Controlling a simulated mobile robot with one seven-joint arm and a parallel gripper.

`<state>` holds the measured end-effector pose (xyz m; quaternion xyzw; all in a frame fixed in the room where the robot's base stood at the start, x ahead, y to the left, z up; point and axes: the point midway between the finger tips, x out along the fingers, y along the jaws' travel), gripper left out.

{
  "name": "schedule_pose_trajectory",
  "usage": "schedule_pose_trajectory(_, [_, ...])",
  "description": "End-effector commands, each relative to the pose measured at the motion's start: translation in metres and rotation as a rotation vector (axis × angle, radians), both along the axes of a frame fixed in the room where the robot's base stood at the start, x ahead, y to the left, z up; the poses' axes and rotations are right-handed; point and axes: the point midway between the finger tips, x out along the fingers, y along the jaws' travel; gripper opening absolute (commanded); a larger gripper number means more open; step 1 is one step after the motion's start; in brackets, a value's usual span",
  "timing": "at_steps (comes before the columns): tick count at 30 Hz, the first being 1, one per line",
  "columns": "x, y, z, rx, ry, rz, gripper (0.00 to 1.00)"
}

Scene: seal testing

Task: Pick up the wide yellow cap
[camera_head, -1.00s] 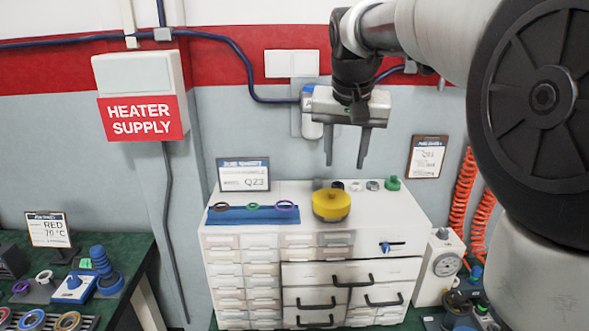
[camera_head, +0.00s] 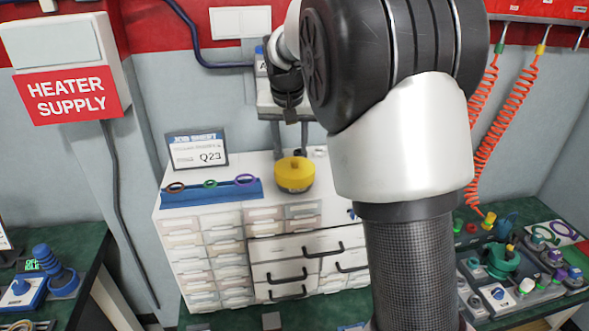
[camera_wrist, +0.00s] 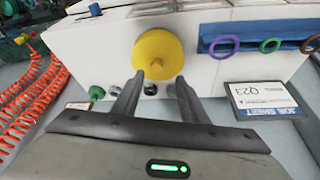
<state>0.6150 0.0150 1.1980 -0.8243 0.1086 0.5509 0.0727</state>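The wide yellow cap (camera_head: 295,175) sits on top of the white drawer cabinet, right of the blue ring holder. In the wrist view the yellow cap (camera_wrist: 158,54) shows a small knob at its centre, beyond my fingertips. My gripper (camera_head: 290,148) is over the back of the cabinet, its fingers behind the cap in the head view. In the wrist view my gripper (camera_wrist: 156,82) has its two fingers spread apart with nothing held between them. My arm hides the cabinet's right side in the head view.
The blue holder (camera_head: 246,191) carries three coloured rings. A job sheet stand (camera_head: 198,151) is behind it. Small green, grey and black caps, including a green one (camera_wrist: 96,92), stand along the cabinet's back edge. Orange coiled hoses (camera_head: 500,120) hang at the right.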

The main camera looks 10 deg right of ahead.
Motion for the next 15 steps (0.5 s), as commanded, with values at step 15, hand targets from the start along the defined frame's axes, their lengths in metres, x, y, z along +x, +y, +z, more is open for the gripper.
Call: schedule_pose_trajectory(15, [0.017,-0.013,-0.051,0.0,0.002,-0.001,0.4])
